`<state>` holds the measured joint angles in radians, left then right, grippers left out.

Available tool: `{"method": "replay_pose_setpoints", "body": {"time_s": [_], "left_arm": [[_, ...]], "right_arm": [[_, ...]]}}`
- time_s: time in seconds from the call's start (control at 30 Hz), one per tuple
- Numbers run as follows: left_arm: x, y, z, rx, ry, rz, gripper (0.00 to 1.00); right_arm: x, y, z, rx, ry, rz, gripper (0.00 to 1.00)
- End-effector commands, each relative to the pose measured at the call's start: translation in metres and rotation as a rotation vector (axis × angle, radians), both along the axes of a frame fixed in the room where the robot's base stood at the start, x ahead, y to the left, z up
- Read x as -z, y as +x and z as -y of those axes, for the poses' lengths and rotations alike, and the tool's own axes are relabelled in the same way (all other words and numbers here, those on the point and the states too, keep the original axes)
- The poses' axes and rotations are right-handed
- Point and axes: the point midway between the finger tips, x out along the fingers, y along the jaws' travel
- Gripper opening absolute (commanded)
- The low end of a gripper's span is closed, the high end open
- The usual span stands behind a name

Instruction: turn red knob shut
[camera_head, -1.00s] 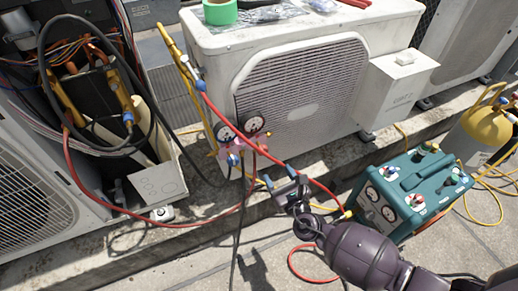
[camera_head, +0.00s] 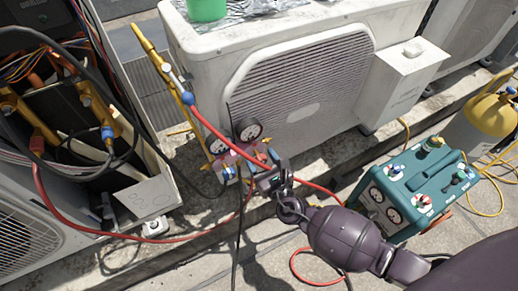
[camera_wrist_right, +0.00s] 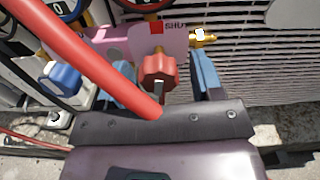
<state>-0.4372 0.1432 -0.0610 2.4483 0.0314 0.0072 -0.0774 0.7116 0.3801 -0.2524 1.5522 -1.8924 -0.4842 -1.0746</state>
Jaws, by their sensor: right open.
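A pink gauge manifold (camera_head: 238,160) hangs in front of the white condenser, with two round dials (camera_head: 248,130) above it. In the right wrist view, its red knob (camera_wrist_right: 158,70) sits below a red mark and a label reading "SHUT". My right gripper (camera_head: 268,181) is at the manifold's right side. In the wrist view its blue fingers (camera_wrist_right: 165,76) are open, one on each side of the red knob. I cannot tell whether they touch it. A red hose (camera_wrist_right: 90,55) crosses in front and hides part of the left finger. My left gripper is not in view.
A blue knob (camera_wrist_right: 62,78) is on the manifold's left side. The white condenser (camera_head: 300,90) stands behind. A teal recovery machine (camera_head: 412,185) and yellow cylinder (camera_head: 485,120) are at right. An opened unit with hoses and wires (camera_head: 80,110) is at left.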

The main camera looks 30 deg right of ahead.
Motion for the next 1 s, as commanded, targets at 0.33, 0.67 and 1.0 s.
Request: {"method": "replay_pose_setpoints", "body": {"time_s": [0.33, 0.67, 1.0], "left_arm": [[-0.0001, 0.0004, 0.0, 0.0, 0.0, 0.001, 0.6], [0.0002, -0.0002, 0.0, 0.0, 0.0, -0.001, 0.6], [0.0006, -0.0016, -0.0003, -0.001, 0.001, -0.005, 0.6]], "right_arm": [[0.0001, -0.0008, -0.0022, 0.0, 0.0, 0.0, 0.6], [0.0001, -0.0007, -0.0021, 0.0, 0.001, 0.0, 0.13], [-0.0001, -0.0004, -0.0023, -0.002, 0.046, -0.002, 0.11]]}}
